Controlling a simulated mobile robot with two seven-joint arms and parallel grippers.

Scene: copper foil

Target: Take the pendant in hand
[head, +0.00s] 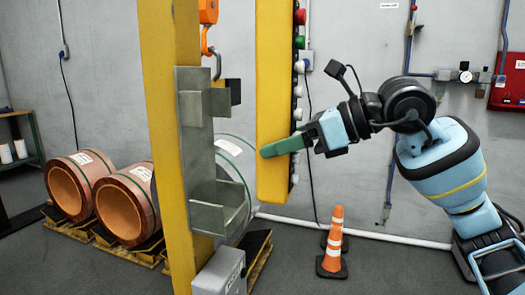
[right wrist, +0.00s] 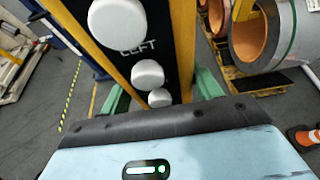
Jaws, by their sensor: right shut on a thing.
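The pendant (head: 275,85) is a tall yellow box hanging upright in the middle of the head view, with a row of buttons along its right edge. My right gripper (head: 280,147) reaches it from the right, with one green finger across its yellow side. In the right wrist view, the pendant's black button face (right wrist: 150,45) has white buttons and a "LEFT" label. The green fingers of my right gripper (right wrist: 160,92) lie on both sides of it, shut on its lower part. The far finger is hidden in the head view. My left gripper is out of view.
A yellow post (head: 168,130) with a steel bracket (head: 197,150) stands left of the pendant. Copper foil coils (head: 130,205) lie on pallets behind. An orange cone (head: 332,250) stands on the floor to the right. An orange hook block (head: 208,12) hangs near the post.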

